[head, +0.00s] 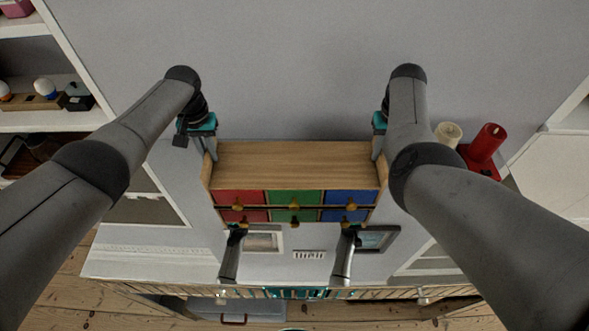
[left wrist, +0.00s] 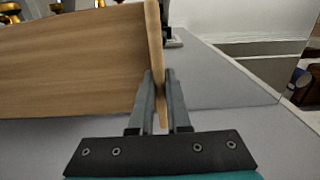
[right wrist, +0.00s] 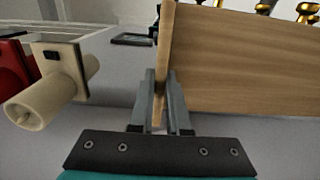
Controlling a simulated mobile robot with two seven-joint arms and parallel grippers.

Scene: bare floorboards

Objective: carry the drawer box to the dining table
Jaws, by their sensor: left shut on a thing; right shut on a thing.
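The drawer box (head: 295,163) shows in the middle of the head view, with a plain wooden top and red, green and blue drawer fronts with gold knobs. My left gripper (head: 210,148) is at its left end, shut on the thin edge of its side panel. In the left wrist view, the left gripper (left wrist: 160,95) has that wooden panel (left wrist: 155,50) between its fingers. My right gripper (head: 379,146) is shut on the opposite side panel; the right wrist view shows the right gripper (right wrist: 160,95) pinching it. I cannot make out for sure which surface is the dining table.
White shelves (head: 50,122) with small objects are at the left. Picture frames (head: 377,238) show below the box. Floorboards (head: 70,290) show at the bottom.

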